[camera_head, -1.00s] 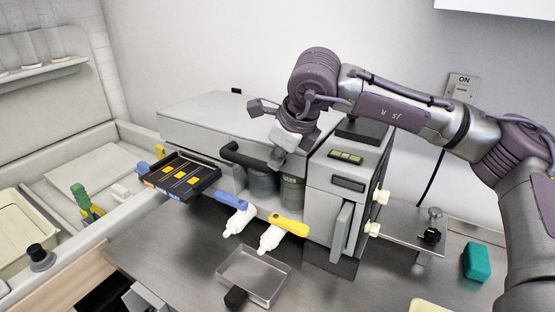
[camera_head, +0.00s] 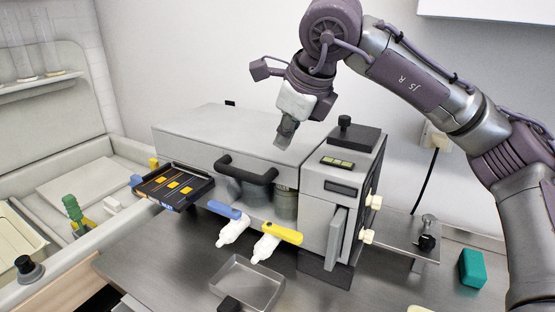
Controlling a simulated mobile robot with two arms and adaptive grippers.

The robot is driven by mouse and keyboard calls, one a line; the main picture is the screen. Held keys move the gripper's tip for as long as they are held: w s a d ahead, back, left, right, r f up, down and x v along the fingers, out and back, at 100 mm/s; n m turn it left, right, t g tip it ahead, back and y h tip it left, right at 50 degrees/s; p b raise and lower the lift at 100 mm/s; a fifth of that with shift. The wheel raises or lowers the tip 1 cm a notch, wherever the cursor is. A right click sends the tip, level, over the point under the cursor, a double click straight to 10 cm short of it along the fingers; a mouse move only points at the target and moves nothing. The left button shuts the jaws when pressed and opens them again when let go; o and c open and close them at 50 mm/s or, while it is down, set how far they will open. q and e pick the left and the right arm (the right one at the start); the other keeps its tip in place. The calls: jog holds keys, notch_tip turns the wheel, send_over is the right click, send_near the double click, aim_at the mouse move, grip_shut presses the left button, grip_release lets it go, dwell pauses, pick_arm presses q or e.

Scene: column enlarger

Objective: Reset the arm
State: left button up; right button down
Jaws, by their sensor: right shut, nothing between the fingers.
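My right arm (camera_head: 415,85) comes in from the right side of the head view and arches over a grey box-shaped machine. My right gripper (camera_head: 284,138) is shut and empty, pointing down above the machine's flat top (camera_head: 240,135). It appears apart from the black curved handle (camera_head: 246,172) on the machine's front, which lies lower and to the left. My left gripper is not in view.
A black tray with yellow pieces (camera_head: 173,187) sticks out at left. Blue-handled (camera_head: 229,228) and yellow-handled (camera_head: 272,240) white-ended parts jut from the front. A metal tray (camera_head: 247,284) lies below. A green block (camera_head: 472,268) rests at right.

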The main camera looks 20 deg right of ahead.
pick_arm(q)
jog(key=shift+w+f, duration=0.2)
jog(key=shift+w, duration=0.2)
pick_arm(e)
jog(key=shift+v, duration=1.35)
